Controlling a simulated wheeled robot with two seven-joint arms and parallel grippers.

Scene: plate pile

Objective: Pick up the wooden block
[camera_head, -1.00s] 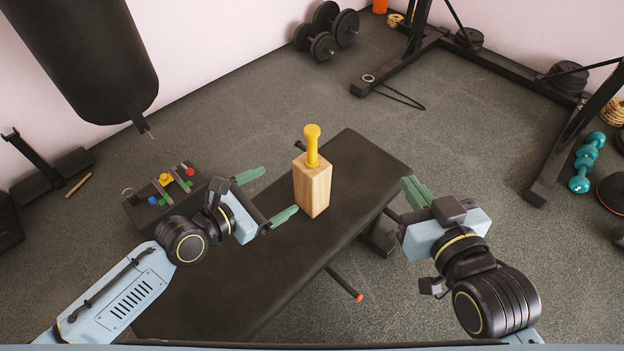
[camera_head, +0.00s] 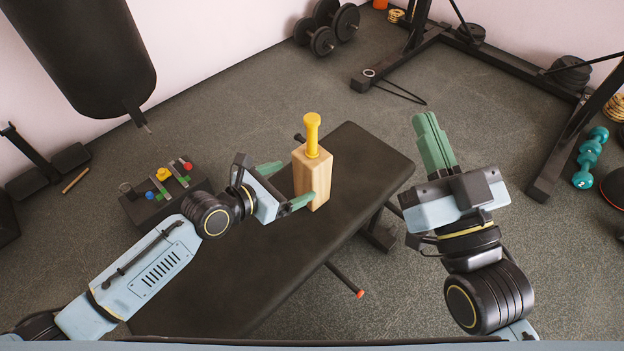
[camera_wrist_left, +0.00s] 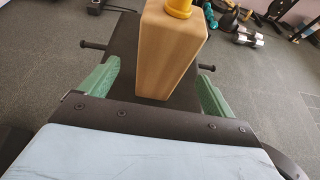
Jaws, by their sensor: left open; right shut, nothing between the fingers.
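The wooden block (camera_head: 317,181) stands upright on the black bench, with a yellow dumbbell-shaped piece (camera_head: 312,134) upright on its top. My left gripper (camera_head: 286,184) is open at the block's left side, its near fingertip overlapping the block's lower front in the head view. In the left wrist view the block (camera_wrist_left: 165,55) stands ahead between the two spread green fingers, with a gap on each side. My right gripper (camera_head: 431,136) is shut and empty, raised to the right of the block, fingers pointing away.
The black bench (camera_head: 225,270) lies under the block. A dark box with coloured knobs (camera_head: 150,207) sits on the floor to the left. A punching bag (camera_head: 85,55) hangs at upper left. Teal dumbbells (camera_head: 590,158) and a rack stand at the right.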

